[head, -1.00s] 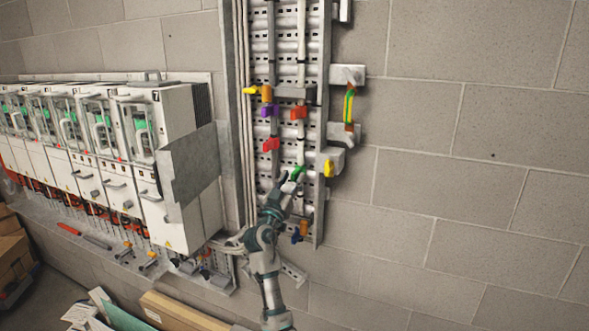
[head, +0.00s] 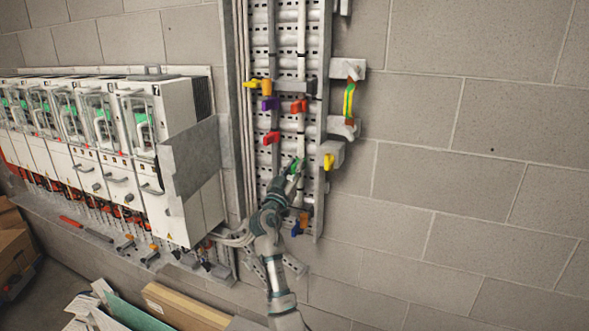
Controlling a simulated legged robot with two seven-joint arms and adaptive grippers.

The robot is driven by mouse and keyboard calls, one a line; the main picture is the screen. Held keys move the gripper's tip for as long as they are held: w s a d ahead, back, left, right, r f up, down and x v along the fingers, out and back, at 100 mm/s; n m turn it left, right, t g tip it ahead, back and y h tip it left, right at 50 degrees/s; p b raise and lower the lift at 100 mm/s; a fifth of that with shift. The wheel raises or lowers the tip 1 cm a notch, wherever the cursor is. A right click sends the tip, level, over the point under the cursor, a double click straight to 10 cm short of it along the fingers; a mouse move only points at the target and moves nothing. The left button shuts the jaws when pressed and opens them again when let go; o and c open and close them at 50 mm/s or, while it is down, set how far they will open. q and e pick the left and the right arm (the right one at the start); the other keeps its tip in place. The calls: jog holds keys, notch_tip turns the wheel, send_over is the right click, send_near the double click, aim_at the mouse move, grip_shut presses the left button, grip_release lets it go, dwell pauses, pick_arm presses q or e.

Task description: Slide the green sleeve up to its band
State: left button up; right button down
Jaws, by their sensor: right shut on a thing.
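The green sleeve (head: 296,166) sits on the right-hand vertical pipe (head: 301,135) of the perforated wall panel. My right gripper (head: 293,175) is shut on it from below and partly hides it. A red-orange sleeve or clip (head: 299,106) is on the same pipe, above the green sleeve, with bare pipe between them. I cannot clearly make out which mark is the green sleeve's band. My left gripper is not in view.
A red piece (head: 271,138) and a purple piece (head: 270,103) are on the left-hand pipe. A yellow-handled block (head: 329,160) sticks out at the panel's right edge. Drive cabinets (head: 135,150) stand at left. The wall at right is bare.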

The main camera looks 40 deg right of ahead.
aim_at(299, 133)
notch_tip(299, 133, up, 8)
jog(key=shift+r+p, duration=0.1)
jog(key=shift+p, duration=0.95)
jog(key=shift+s+a+r, duration=0.1)
jog(key=shift+r, duration=0.05)
jog(key=c, duration=1.2)
grip_release()
jog(key=shift+o, duration=0.4)
jog(key=shift+w, duration=0.2)
jog(key=shift+f, duration=0.2)
jog(key=shift+s+a+f, duration=0.15)
jog(key=shift+a, duration=0.1)
jog(key=v, duration=1.1)
jog(key=shift+a, duration=0.15)
